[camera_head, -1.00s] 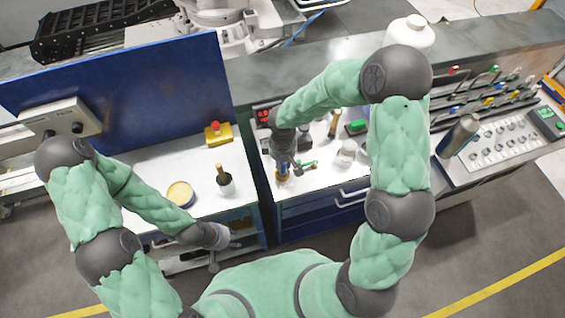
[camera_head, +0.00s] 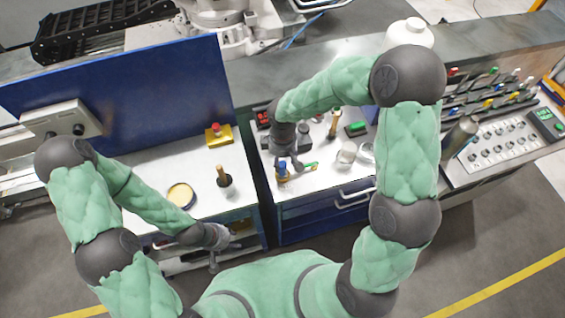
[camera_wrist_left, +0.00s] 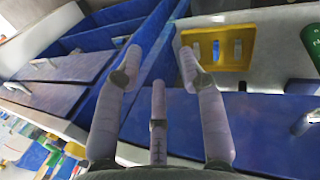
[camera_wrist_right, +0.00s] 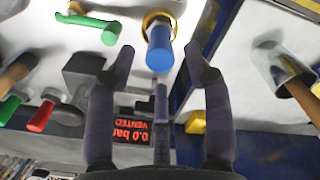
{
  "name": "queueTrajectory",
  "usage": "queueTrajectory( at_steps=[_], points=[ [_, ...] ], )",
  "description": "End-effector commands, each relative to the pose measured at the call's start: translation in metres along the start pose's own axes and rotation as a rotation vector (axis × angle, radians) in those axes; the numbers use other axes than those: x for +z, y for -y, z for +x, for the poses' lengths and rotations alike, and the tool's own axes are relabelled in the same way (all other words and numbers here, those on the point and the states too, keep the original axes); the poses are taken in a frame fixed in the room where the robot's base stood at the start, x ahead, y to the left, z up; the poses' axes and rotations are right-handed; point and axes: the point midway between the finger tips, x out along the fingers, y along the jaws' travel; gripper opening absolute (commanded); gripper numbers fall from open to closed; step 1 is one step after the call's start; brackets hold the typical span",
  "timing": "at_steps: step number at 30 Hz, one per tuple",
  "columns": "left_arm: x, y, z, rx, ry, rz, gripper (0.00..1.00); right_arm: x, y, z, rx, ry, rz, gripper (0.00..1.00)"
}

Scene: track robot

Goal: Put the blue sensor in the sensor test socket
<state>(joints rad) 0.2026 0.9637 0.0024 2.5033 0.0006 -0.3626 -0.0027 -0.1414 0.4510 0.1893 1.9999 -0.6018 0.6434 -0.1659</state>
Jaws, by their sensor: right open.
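The blue sensor (camera_head: 283,167) is a short blue cylinder near the front left of the right-hand worktop. In the right wrist view the blue sensor (camera_wrist_right: 160,47) stands within or over a brass ring (camera_wrist_right: 152,17); I cannot tell how deep it sits. My right gripper (camera_head: 292,166) is open beside the sensor in the head view. In its wrist view the fingers (camera_wrist_right: 202,52) are spread with nothing between their tips, and the sensor lies beyond them. My left gripper (camera_head: 226,246) is open and empty in front of the left cabinet; its fingers (camera_wrist_left: 160,55) show in its wrist view.
A green handle (camera_wrist_right: 90,25) is close to the sensor. A red-lettered display (camera_wrist_right: 132,131) reads vented, 0.0 bar.

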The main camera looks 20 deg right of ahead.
Motion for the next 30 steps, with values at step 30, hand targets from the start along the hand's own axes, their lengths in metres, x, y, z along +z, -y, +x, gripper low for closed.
queueTrajectory(
  at_steps=[30],
  points=[
    [0.001,-0.004,-0.011,0.0,0.0,0.0,0.4,0.0,0.0,-0.084,0.0,0.0,0.0,0.52]
  ],
)
